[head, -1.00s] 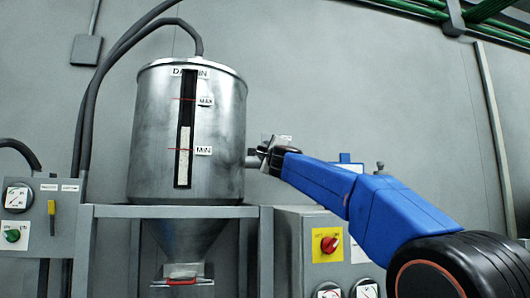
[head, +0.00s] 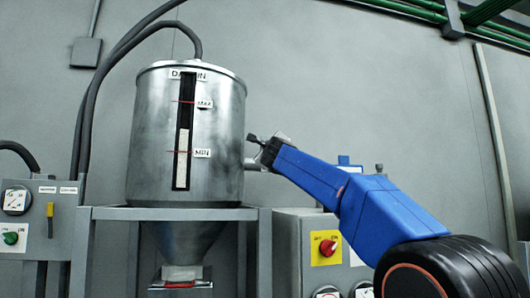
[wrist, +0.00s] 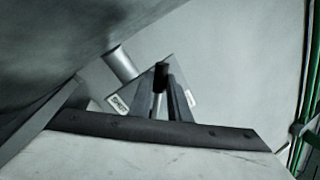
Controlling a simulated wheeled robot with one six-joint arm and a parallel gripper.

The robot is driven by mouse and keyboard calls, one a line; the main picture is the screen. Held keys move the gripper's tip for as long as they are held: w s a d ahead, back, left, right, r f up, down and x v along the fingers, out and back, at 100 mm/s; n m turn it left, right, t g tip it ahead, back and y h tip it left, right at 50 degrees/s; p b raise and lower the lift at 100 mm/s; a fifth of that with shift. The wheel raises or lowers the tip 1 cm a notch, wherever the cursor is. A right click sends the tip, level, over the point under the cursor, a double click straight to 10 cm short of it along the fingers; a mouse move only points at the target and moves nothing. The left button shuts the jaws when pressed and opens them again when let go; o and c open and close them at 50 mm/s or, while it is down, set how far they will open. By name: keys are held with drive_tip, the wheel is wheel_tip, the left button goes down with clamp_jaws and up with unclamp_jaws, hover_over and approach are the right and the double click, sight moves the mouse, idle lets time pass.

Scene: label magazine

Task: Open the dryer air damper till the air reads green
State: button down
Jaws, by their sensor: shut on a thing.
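The damper plate (wrist: 122,102) stands beside a short pipe (wrist: 121,63) in the wrist view. It bears a label that seems to read SHUT on its left and another label (wrist: 192,99), unreadable, on its right. My gripper (wrist: 160,92) is shut on the dark damper lever (wrist: 161,77) in front of this plate. In the head view my gripper (head: 262,146) is at the right side of the steel hopper (head: 150,150), beside a pipe stub; the lever is hard to make out there.
A left control panel (head: 45,235) has a green knob and a yellow handle. A right box (head: 295,245) carries a red knob and gauges cut by the frame's bottom edge. A grey stand (head: 110,213) holds the hopper.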

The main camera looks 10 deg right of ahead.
idle(0.3)
drive_tip(key=c, duration=1.7)
unclamp_jaws()
drive_tip(key=shift+d, duration=0.1)
drive_tip(key=shift+o, duration=0.2)
drive_tip(key=v, duration=1.7)
drive_tip(key=shift+s, duration=0.2)
